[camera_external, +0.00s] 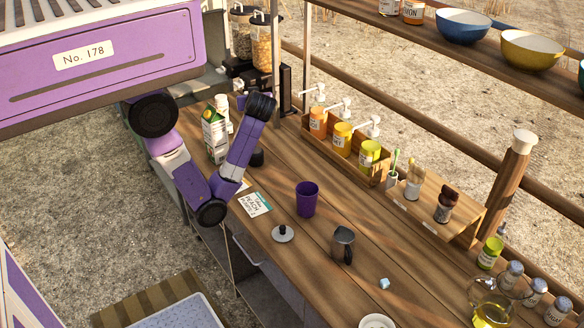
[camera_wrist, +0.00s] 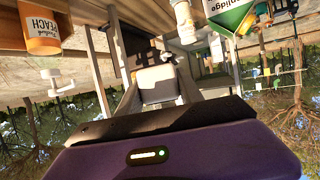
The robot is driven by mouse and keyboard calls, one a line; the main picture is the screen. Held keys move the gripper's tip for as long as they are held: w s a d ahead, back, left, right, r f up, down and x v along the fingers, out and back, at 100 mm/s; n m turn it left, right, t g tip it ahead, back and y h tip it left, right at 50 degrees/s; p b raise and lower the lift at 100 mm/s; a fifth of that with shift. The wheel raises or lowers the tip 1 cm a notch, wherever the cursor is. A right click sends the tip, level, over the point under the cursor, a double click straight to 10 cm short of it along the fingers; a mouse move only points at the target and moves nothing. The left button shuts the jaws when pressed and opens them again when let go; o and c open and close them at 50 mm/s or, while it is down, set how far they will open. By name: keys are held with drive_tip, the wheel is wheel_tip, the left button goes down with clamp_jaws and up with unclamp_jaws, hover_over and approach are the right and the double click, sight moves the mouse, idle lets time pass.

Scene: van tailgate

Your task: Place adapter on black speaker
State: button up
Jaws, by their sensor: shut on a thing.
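In the wrist view my gripper (camera_wrist: 158,98) is shut on a pale, box-shaped thing (camera_wrist: 157,85), which I take to be the adapter. It sits between the grey fingers, held up off the counter. In the external view my purple arm rises over the left end of the counter, and I cannot make out the fingers or the adapter behind it. A dark upright box (camera_external: 286,92), perhaps the black speaker, stands at the back beside a post, right of my raised wrist. I cannot tell how far the adapter is from it.
A milk-type carton (camera_external: 216,135) stands close left of my arm. Jars (camera_external: 262,45) stand at the back left. A wooden rack with pump bottles (camera_external: 342,137) lies right. A purple cup (camera_external: 307,199), a lid (camera_external: 283,234) and a metal pitcher (camera_external: 343,244) stand on the wooden counter (camera_external: 330,290).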

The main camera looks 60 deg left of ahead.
wheel_tip(320, 180, down, 19)
drive_tip(key=shift+r+b, duration=0.15)
drive_tip(key=shift+b, duration=0.15)
idle(0.3)
drive_tip(key=shift+f, duration=0.25)
drive_tip(key=o, duration=1.4)
drive_tip(key=shift+r, duration=0.1)
drive_tip(key=shift+r, duration=0.1)
drive_tip(key=shift+d+r, duration=0.1)
drive_tip(key=shift+d, duration=0.1)
drive_tip(key=b+v, duration=0.1)
drive_tip(key=v, duration=1)
drive_tip(key=shift+s+d+r, duration=0.1)
drive_tip(key=shift+s+d, duration=0.15)
